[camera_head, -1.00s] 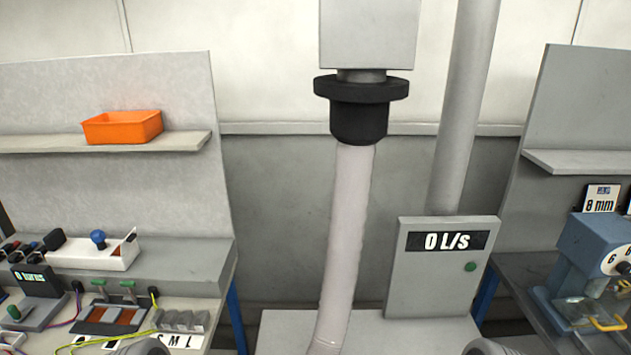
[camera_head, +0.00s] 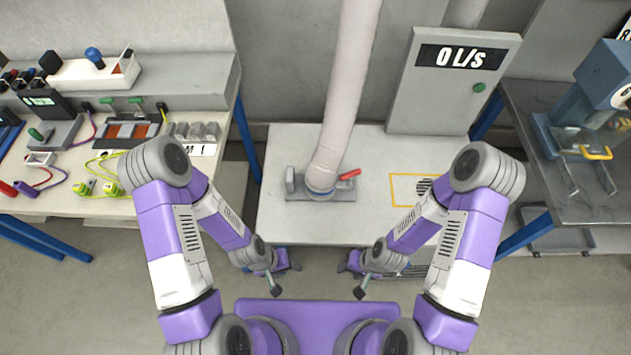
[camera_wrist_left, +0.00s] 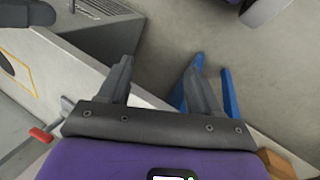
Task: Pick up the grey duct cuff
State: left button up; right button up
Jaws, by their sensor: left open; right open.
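A pale duct hose (camera_head: 345,95) comes down onto the station table. Its lower end has a grey-blue cuff (camera_head: 320,191), seated on a grey fixture (camera_head: 297,188) with a red lever (camera_head: 349,174). The lever also shows at the left of the left wrist view (camera_wrist_left: 40,134). My left gripper (camera_head: 279,274) is in front of the table's near edge, apart from the cuff. In the left wrist view its two fingers (camera_wrist_left: 156,82) are spread with nothing between them. My right gripper (camera_head: 354,275) is also in front of the table, open and apart from the cuff.
The station table (camera_head: 275,230) has a yellow-outlined square (camera_head: 403,190) right of the fixture. A panel reading 0 L/s (camera_head: 445,95) stands behind. A cluttered workbench (camera_head: 60,205) is at left and a dark bench (camera_head: 535,100) at right.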

aim_at(298, 187)
jog(key=z, duration=2.55)
jog(key=k, duration=0.65)
jog(key=u, duration=1.45)
jog(key=i, duration=0.5)
jog(key=u, duration=0.05)
